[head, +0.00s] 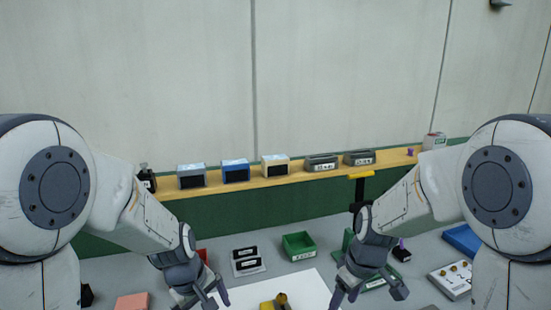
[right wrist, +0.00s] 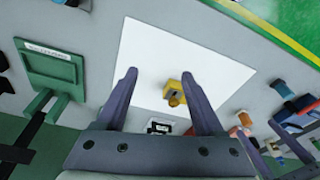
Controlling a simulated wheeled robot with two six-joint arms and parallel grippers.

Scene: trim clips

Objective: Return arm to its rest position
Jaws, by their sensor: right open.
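My right gripper (head: 368,293) is open and empty, hanging above the table at the right of centre in the head view. In the right wrist view its two fingers (right wrist: 158,95) stand wide apart over a white sheet, with nothing between them. A yellow block with a brass-coloured knob (right wrist: 175,93) lies on the sheet beyond the fingers. It also shows at the bottom of the head view (head: 281,302). My left gripper (head: 212,296) hangs low at the left of centre.
A green bin (head: 299,246) and a plate with black clips (head: 247,262) stand behind the white sheet (head: 252,292). Several small boxes line the wooden shelf (head: 222,187) at the back. A tray with brass knobs (head: 452,281) and a blue tray (head: 463,239) are at the right.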

